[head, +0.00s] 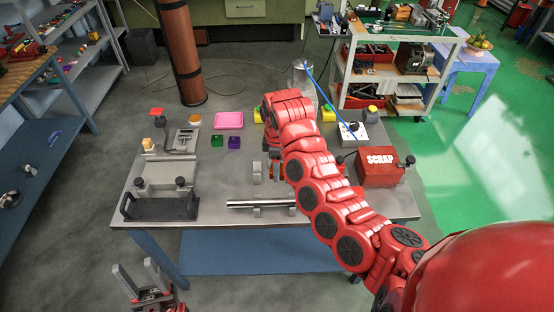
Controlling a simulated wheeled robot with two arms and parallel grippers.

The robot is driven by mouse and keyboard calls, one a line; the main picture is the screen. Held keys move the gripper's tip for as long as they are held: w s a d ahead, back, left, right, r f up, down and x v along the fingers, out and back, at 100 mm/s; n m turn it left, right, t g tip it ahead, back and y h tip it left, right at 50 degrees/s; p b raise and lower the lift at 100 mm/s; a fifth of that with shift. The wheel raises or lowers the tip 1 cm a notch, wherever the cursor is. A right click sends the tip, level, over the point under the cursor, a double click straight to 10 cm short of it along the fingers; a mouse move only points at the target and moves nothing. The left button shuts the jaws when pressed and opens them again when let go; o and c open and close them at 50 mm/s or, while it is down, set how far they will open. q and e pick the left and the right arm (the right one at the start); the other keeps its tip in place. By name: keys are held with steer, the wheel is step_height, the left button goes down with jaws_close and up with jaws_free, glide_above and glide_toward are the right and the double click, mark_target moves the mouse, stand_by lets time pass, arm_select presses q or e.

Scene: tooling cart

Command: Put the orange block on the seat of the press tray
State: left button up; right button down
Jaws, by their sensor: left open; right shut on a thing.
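My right arm reaches over the middle of the table and folds down at its far end. My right gripper (277,169) is low over the table, mostly hidden by my own arm. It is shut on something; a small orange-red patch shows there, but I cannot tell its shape. My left gripper (145,287) is open and empty, below the table's front left corner. A grey fixture with a black front tray (160,209) stands at the table's left front. I cannot clearly identify the press tray's seat.
A metal bar (258,204) rests near the front edge. A red scrap box (377,167) stands at right.

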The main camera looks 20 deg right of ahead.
steer(key=s+a+f+m, duration=0.2)
steer(key=s+f+m, duration=1)
steer(key=s+f, duration=0.3)
step_height(320, 180, down, 2)
steer(key=shift+s+f+m, duration=0.2)
steer(key=shift+s+m, duration=0.2)
